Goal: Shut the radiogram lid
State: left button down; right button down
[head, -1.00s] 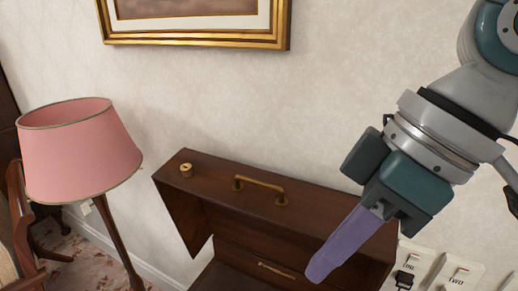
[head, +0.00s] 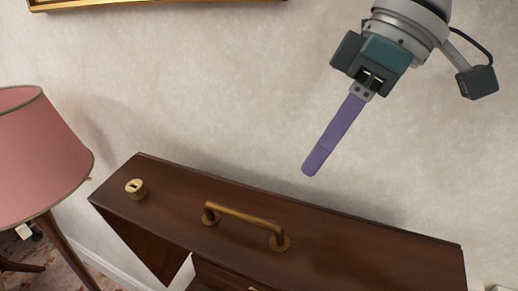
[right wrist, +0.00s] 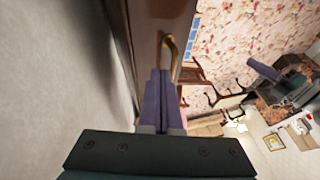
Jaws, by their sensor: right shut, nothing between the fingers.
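The radiogram lid (head: 330,238) is dark brown wood and stands raised near the wall, with a brass handle (head: 245,221) and a round brass fitting (head: 136,188) on its face. Its lower part is cut off by the frame. My right gripper (head: 312,170) is shut and empty, its purple fingers pointing down, above and behind the lid near the wall in the head view. In the right wrist view, the closed fingers (right wrist: 163,90) point along the lid (right wrist: 158,25), close to its brass handle (right wrist: 170,50). My left gripper is not in the head view.
A pink lampshade (head: 38,150) on a wooden stand is at the left. The wall (head: 200,90) runs close behind the lid. A gold picture frame (head: 130,5) hangs at the top. Chairs and a patterned carpet (right wrist: 225,35) show in the wrist view.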

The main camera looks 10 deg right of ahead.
jog(key=p, duration=0.3)
send_over(289, 238)
jog(key=f, duration=0.4)
jog(key=shift+w+d, duration=0.1)
jog(key=shift+d, duration=0.15)
jog(key=shift+a+f, duration=0.25)
jog(key=shift+f, duration=0.2)
jog(key=shift+f, duration=0.1)
